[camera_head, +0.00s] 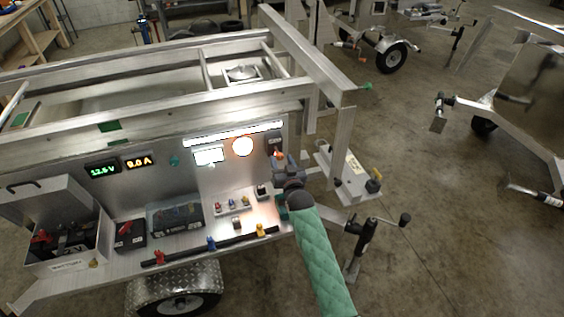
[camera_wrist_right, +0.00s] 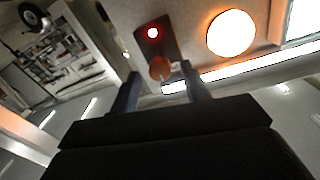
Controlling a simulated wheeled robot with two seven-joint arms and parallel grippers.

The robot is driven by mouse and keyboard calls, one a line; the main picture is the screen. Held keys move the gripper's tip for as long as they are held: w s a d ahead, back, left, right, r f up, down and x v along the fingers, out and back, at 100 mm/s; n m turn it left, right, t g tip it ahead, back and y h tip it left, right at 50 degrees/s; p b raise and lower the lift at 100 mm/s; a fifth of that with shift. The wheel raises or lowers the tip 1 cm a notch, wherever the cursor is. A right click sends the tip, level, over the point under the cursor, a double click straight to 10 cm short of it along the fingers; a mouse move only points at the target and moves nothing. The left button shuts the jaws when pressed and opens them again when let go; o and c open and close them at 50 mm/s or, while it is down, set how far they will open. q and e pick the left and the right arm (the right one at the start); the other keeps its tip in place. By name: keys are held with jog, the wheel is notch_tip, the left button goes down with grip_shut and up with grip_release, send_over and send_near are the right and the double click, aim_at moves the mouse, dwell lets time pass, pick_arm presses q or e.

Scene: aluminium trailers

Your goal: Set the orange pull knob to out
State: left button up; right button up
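The orange pull knob (camera_head: 279,155) sits low on a small dark plate (camera_head: 273,141) at the right end of the trailer's upright panel. In the right wrist view the knob (camera_wrist_right: 160,68) is round and orange, below a lit red lamp (camera_wrist_right: 153,33) on the same plate. My right gripper (camera_head: 284,166) is at the panel, right at the knob. In the wrist view its two fingers are apart, one on each side of the knob, with a visible gap on both sides. How far the knob stands out cannot be judged. My left gripper is not in view.
A glowing round light (camera_head: 242,146) and a lit white display (camera_head: 208,155) are left of the knob. A light strip (camera_head: 233,133) runs above. Switches (camera_head: 232,203) and a black bar with coloured clips (camera_head: 210,246) are on the shelf below. An aluminium post (camera_head: 311,120) stands close on the right.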

jog(key=shift+s+f, duration=0.15)
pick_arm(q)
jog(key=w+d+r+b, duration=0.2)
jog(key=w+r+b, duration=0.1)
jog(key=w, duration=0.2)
pick_arm(e)
jog(key=v, duration=0.7)
jog(key=shift+s, duration=0.25)
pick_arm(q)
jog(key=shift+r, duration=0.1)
pick_arm(e)
jog(key=shift+d, duration=0.15)
